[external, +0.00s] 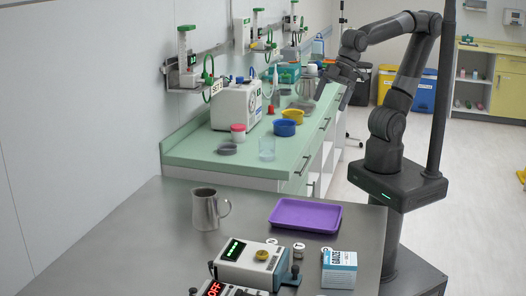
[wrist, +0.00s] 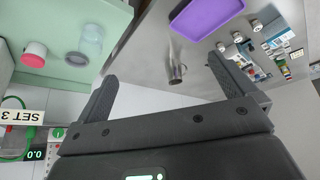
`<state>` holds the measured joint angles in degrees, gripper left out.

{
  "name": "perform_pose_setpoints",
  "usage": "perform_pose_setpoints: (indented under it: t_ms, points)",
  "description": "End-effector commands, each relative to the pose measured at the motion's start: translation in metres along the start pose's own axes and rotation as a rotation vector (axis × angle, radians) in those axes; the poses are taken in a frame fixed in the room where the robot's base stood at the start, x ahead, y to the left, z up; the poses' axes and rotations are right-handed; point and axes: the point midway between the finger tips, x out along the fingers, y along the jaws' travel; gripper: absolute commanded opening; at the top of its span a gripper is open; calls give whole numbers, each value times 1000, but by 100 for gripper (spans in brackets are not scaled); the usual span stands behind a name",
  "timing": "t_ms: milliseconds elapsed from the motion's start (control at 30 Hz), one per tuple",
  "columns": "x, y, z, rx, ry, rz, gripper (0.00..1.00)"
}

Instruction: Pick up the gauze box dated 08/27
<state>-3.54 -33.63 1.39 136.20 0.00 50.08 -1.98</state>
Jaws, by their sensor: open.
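A blue and white gauze box (external: 339,270) stands upright on the grey metal table at the front, right of a small device with a green display. Its printed date is too small to read. My gripper (external: 331,84) is up over the green counter, well behind and above the box. In the wrist view my gripper (wrist: 172,84) has its two fingers spread wide with nothing between them.
The metal table (external: 130,235) also bears a purple tray (external: 305,214), a steel jug (external: 208,209), a display device (external: 252,264) and small round containers. The green counter (external: 190,152) holds a white machine (external: 237,105), a blue bowl (external: 284,128) and a yellow bowl (external: 293,116).

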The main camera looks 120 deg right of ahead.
Motion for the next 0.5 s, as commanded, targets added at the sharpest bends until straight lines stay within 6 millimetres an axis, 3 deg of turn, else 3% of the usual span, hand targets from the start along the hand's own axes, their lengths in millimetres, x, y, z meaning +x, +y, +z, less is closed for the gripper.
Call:
perform_pose_setpoints:
  t_ms: [200,500]
  points:
    - [24,-39,-70,-145,-20,-45,100]
    - [76,-115,-147,-333,-38,-120,100]
